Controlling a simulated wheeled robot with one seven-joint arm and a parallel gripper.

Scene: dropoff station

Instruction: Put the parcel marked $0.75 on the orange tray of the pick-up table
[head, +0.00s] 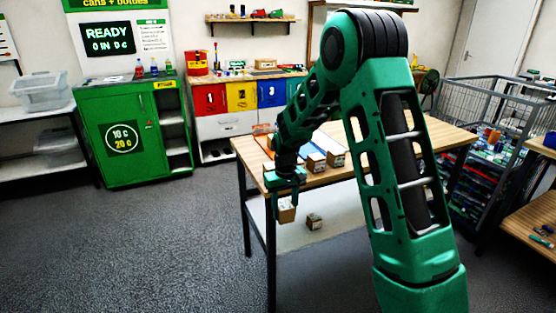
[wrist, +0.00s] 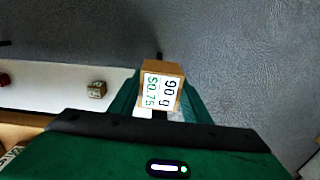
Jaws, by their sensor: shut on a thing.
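My gripper (head: 286,205) is shut on a small brown parcel (head: 287,214), held in front of the wooden table's near left edge and below its top. In the wrist view the held parcel (wrist: 163,90) shows a white label reading "90 g" and "$0.75". The pick-up table (head: 345,180) has a wooden top on dark legs. An orange surface (head: 263,142), which looks like the orange tray, shows at the table's left end, partly hidden behind my arm.
Brown parcels (head: 316,162) stand on the tabletop near a blue surface. Another parcel (head: 314,221) lies on the white lower shelf (head: 335,226) and shows in the wrist view (wrist: 97,89). A wire cage (head: 490,110) stands right. The floor at left is clear.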

